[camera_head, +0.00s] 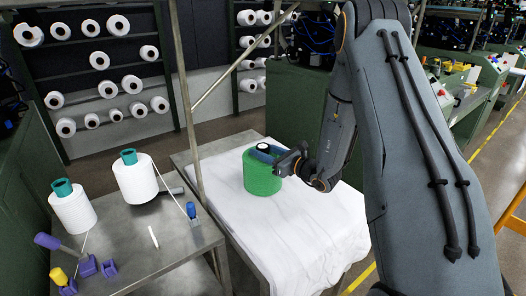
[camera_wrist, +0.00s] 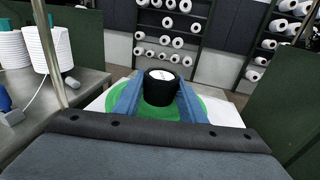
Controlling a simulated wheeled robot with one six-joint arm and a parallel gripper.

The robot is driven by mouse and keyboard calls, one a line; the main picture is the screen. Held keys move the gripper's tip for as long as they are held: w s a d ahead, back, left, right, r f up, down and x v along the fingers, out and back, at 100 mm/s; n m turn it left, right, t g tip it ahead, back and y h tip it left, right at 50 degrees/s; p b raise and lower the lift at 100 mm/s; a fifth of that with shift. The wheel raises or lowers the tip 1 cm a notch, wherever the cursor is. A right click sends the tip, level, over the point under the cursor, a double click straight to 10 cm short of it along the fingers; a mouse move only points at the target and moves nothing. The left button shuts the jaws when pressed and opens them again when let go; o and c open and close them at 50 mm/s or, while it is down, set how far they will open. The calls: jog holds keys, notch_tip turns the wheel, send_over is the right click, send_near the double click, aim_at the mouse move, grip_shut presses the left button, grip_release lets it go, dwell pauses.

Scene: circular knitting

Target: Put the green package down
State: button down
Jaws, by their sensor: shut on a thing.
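The green package (camera_head: 262,176) is a green yarn cylinder with a dark core (camera_wrist: 160,88) at its top. In the head view it is upright at the white cloth on the right-hand table, and I cannot tell whether its base touches the cloth. My gripper (camera_head: 264,151) reaches it from the right at the top. In the wrist view the two blue fingers of my gripper (camera_wrist: 160,97) are shut on the dark core from both sides. The green top (camera_wrist: 150,131) spreads below them, partly hidden by my wrist.
The white cloth (camera_head: 310,235) covers the right table, with free room in front of the package. The left metal table (camera_head: 150,250) carries two white cones (camera_head: 135,178) and small purple and yellow parts. A metal post (camera_head: 184,105) stands between the tables. Spool racks (camera_head: 95,70) stand behind.

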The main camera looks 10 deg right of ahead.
jog(key=shift+f, duration=0.3)
jog(key=c, duration=1.1)
grip_release()
jog(key=shift+f, duration=0.15)
